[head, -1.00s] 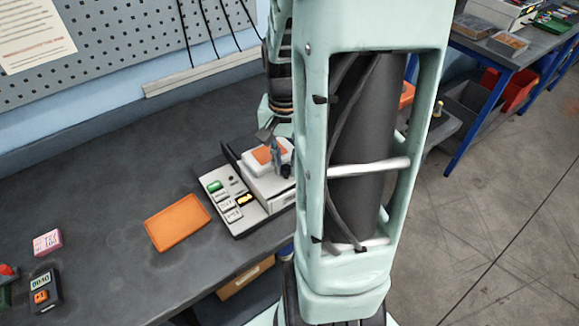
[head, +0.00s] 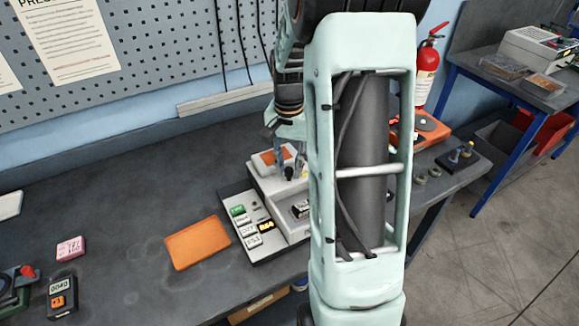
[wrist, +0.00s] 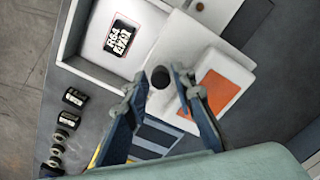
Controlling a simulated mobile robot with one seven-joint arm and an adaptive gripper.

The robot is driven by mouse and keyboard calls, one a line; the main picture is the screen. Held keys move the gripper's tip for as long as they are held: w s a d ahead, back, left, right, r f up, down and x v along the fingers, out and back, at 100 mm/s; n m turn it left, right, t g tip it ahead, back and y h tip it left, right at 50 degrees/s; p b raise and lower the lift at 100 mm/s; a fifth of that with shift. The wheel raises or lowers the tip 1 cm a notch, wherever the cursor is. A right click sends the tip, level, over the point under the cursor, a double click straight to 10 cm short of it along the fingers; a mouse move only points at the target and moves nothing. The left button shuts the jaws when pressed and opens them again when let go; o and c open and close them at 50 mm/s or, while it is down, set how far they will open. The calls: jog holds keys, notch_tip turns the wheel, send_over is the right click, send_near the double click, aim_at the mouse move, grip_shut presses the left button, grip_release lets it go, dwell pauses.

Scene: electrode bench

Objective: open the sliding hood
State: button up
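The sliding hood (head: 267,158) is a white cover with an orange patch, on a white bench instrument. It sits toward the back of the instrument, and the chamber in front of it is uncovered. In the wrist view the hood (wrist: 240,72) is at right, with a dark round knob (wrist: 160,77) near it. My gripper (wrist: 161,84) has its fingers apart, one on each side of the knob; a small gap seems to show at each side. In the head view my gripper (head: 287,160) is at the hood, partly hidden by my arm.
A black-labelled block (wrist: 122,37) lies in the open chamber. A keypad panel (head: 252,226) is on the instrument's left. An orange mat (head: 197,243) lies beside it. Several small dark parts (wrist: 65,125) stand on the bench's other side.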

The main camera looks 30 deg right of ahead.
notch_tip(320, 180, up, 12)
dwell(0.7)
dwell(0.4)
